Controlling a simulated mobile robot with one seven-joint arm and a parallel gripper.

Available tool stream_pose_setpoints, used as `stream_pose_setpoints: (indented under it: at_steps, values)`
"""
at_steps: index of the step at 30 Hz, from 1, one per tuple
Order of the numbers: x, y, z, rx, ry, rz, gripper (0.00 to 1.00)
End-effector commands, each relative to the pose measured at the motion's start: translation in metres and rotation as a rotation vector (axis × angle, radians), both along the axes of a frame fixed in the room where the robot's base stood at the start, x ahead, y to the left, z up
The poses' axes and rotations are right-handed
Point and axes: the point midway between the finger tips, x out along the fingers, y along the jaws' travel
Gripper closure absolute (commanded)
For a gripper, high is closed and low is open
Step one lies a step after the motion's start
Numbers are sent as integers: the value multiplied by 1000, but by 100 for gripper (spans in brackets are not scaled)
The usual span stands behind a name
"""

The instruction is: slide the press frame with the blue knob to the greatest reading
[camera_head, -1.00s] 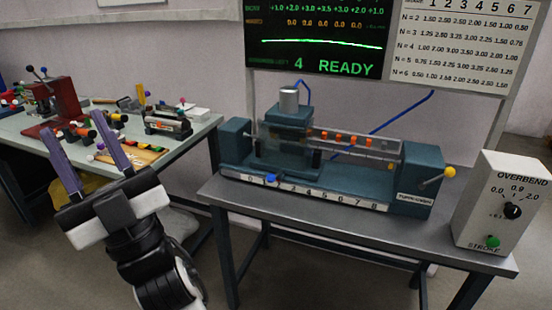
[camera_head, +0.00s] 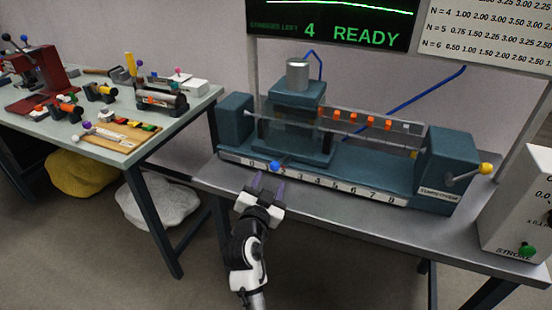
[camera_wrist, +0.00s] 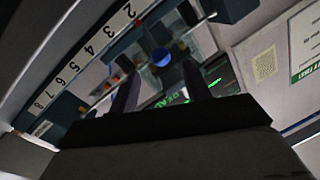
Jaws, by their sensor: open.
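The press frame (camera_head: 296,125) is a teal carriage with a metal cylinder on top, standing at the left part of the bench rig. Its blue knob (camera_head: 274,166) sticks out at the front, above the low-number end of the white scale (camera_head: 345,187). My gripper (camera_head: 269,182) is open in front of the knob, its two purple fingers pointing at it. In the wrist view the blue knob (camera_wrist: 161,57) shows just beyond and between the open fingertips (camera_wrist: 160,80). I cannot tell whether a finger touches it.
The rig's teal end block (camera_head: 446,165) with a yellow-knobbed lever stands at the right. A white control box (camera_head: 518,215) is beyond it. A side table (camera_head: 125,150) with tools stands at the left. The screen (camera_head: 330,28) reads 4 READY.

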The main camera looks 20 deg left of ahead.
Motion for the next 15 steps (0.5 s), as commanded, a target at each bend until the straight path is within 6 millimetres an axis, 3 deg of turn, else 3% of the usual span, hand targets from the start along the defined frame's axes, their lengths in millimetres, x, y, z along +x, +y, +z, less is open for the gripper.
stream_pose_setpoints:
  at_steps: [9,15]
  values:
    - [66,8,4,0,0,1,52]
    - [86,11,2,1,-1,2,52]
